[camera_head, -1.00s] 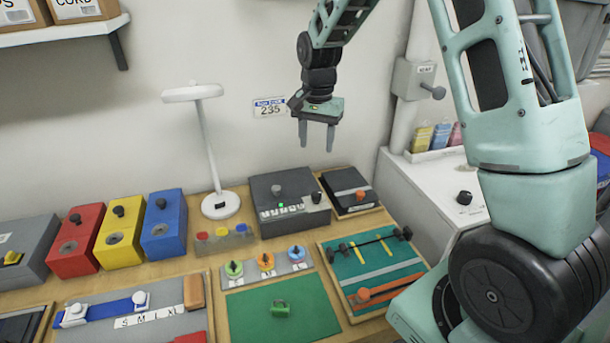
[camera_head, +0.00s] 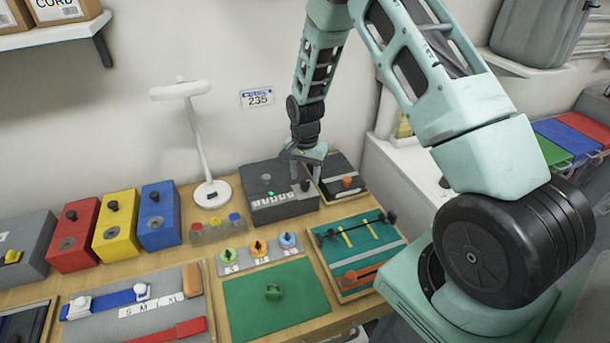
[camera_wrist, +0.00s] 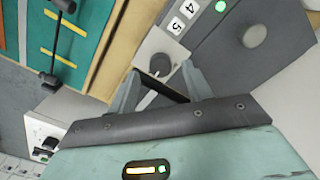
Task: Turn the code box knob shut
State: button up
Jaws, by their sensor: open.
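The code box (camera_head: 285,208) is a dark grey box at the back of the bench, with a row of white number tiles and a lit green light (camera_head: 271,193). In the wrist view its black knob (camera_wrist: 160,64) sits on a pale plate beside the tiles. A round grey button (camera_wrist: 253,35) is also on its top. My gripper (camera_head: 304,178) is open and points down over the right end of the code box. In the wrist view its fingertips (camera_wrist: 159,76) lie either side of the knob. I cannot tell whether they touch it.
A black case with an orange knob (camera_head: 347,182) stands close to the right of the code box. A white lamp (camera_head: 212,194) stands to its left. A teal board (camera_head: 350,250) and a green mat (camera_head: 290,300) lie in front. The wall is close behind.

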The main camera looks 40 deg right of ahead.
aim_at(305, 186)
jog(key=shift+f, duration=1.25)
jog(key=shift+c, duration=0.3)
jog(key=c, duration=0.9)
